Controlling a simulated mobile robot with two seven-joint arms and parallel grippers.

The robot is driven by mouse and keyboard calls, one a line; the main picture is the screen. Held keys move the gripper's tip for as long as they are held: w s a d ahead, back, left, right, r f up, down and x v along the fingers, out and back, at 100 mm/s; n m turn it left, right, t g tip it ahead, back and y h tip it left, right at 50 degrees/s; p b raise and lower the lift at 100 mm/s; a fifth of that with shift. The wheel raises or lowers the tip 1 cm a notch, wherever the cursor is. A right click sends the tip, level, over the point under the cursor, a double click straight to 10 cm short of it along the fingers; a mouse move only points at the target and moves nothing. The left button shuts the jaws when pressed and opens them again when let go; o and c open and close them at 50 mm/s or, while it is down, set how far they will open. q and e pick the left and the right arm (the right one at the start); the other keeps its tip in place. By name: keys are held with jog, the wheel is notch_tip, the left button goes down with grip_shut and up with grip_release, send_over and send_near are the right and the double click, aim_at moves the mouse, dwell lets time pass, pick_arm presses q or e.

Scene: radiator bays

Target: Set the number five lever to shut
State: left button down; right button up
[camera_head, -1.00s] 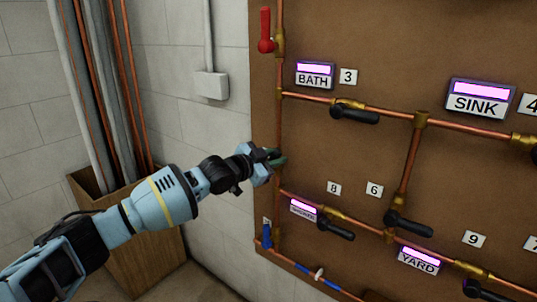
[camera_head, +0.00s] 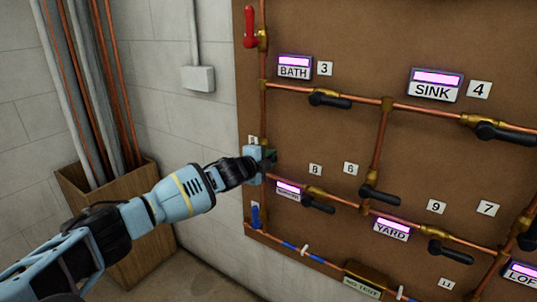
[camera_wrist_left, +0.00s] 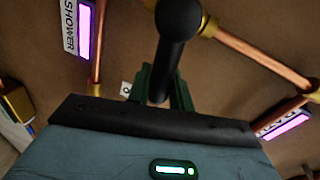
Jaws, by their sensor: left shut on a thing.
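My left gripper (camera_head: 268,158) is at the left vertical copper pipe of the brown board in the head view. Its green fingers (camera_wrist_left: 160,86) are shut on a black lever (camera_wrist_left: 178,28) in the left wrist view. The lever's thick rounded end sticks up past the fingers, and its lower part is between them. In the head view the gripper hides this lever. A small white number tag (camera_head: 252,140) shows just above the gripper; its digit is too small to read. My right gripper is not in view.
Other black levers sit on nearby pipes, such as one under BATH (camera_head: 330,100) and one below tag 8 (camera_head: 318,205). A red lever (camera_head: 250,27) is above and a blue lever (camera_head: 255,217) below. A wooden box of pipes (camera_head: 135,235) stands left.

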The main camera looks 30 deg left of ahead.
pick_arm(q)
jog(key=shift+f+m, duration=0.2)
jog(key=shift+m, duration=0.3)
jog(key=shift+f, duration=0.25)
jog(key=shift+f+m, duration=0.15)
jog(key=shift+m, duration=0.15)
jog(key=c, duration=1.3)
grip_release()
jog(key=shift+s, duration=0.1)
